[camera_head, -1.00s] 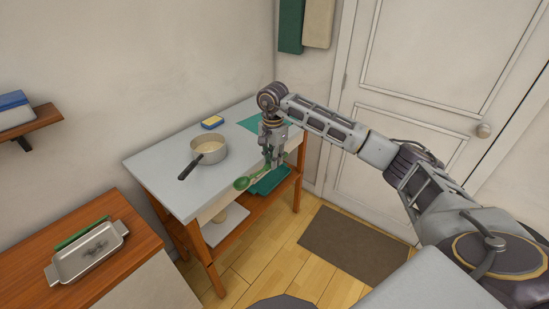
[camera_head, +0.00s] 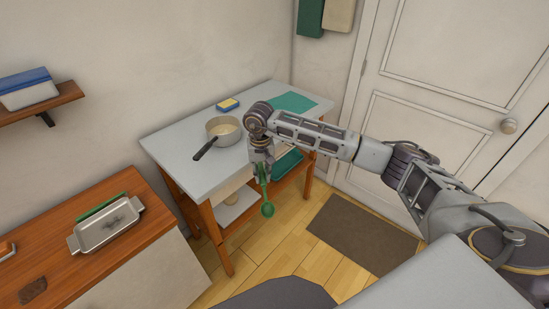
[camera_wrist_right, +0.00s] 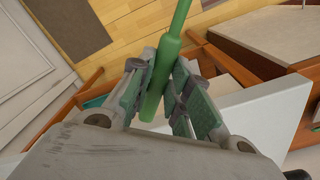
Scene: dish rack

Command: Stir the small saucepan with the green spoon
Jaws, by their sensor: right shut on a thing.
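The small saucepan (camera_head: 224,130) stands on the grey-topped table, its dark handle pointing to the front left. Its inside looks pale. My right gripper (camera_head: 262,172) is at the table's front edge, right of and in front of the saucepan. It is shut on the green spoon (camera_head: 267,208), which hangs down with its bowl lowest, outside the table edge. In the right wrist view the green spoon (camera_wrist_right: 163,60) passes between the fingers of the right gripper (camera_wrist_right: 160,85). The spoon is apart from the saucepan. My left gripper is not in view.
A blue and yellow sponge (camera_head: 228,104) and a green cloth (camera_head: 295,102) lie on the table (camera_head: 180,146). A metal tray (camera_head: 107,228) sits on the wooden counter (camera_head: 60,259) at the left. Open floor lies between the counter and the dark mat (camera_head: 363,232).

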